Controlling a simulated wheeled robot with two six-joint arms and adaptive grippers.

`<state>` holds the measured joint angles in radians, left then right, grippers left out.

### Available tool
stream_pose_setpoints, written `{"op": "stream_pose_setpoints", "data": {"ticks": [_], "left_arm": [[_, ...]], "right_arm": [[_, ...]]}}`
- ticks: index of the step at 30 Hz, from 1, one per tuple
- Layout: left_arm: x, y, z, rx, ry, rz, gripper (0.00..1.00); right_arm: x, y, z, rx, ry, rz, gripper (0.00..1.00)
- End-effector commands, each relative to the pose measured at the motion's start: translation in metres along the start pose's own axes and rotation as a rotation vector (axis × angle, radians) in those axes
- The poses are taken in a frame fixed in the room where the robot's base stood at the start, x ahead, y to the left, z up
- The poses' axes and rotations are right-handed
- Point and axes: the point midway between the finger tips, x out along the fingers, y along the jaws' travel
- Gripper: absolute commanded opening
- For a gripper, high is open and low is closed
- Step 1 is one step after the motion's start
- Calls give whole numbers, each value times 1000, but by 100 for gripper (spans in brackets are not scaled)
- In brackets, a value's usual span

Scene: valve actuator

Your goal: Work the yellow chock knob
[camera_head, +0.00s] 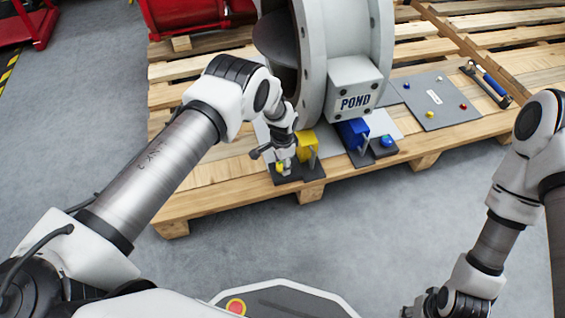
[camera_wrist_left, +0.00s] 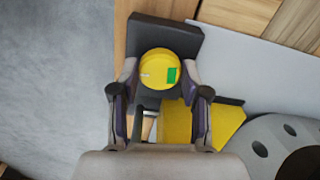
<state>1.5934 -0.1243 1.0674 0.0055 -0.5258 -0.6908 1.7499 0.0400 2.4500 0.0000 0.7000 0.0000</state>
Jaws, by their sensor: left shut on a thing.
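The yellow chock knob (camera_wrist_left: 158,68) is a round cap on a dark base plate (camera_wrist_left: 185,32), with a green mark on its right side and a small pale mark on its left. My left gripper (camera_wrist_left: 160,72) has one finger on each side of the knob and is shut on it. In the head view my left gripper (camera_head: 284,168) points down at the dark base near the pallet's front edge, and it hides most of the knob. A yellow block (camera_head: 307,144) stands just behind it. My right gripper (camera_head: 432,302) is low at the right, partly cut off, its fingers unclear.
Right of the yellow block are a blue block (camera_head: 351,130) and a blue knob (camera_head: 387,142). A grey panel (camera_head: 425,112) with small buttons and a blue-handled tool (camera_head: 495,84) lie further right.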

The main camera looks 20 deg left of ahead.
Motion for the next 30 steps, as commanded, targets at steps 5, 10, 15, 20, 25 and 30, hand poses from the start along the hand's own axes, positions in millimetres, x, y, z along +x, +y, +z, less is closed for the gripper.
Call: {"op": "stream_pose_setpoints", "data": {"ticks": [5, 10, 15, 20, 25, 30], "left_arm": [[0, 0, 0, 3, 0, 0, 11], [0, 0, 0, 1, 0, 0, 11], [0, 0, 0, 1, 0, 0, 71], [0, 0, 0, 1, 0, 0, 71], [-11, -1, -1, 1, 1, -1, 71], [-49, -1, -1, 1, 2, -3, 71]], "right_arm": [[0, 0, 0, 0, 0, 0, 40], [0, 0, 0, 0, 0, 0, 40], [0, 0, 0, 0, 0, 0, 40], [0, 0, 0, 0, 0, 0, 40], [0, 0, 0, 0, 0, 0, 40], [0, 0, 0, 0, 0, 0, 40]]}}
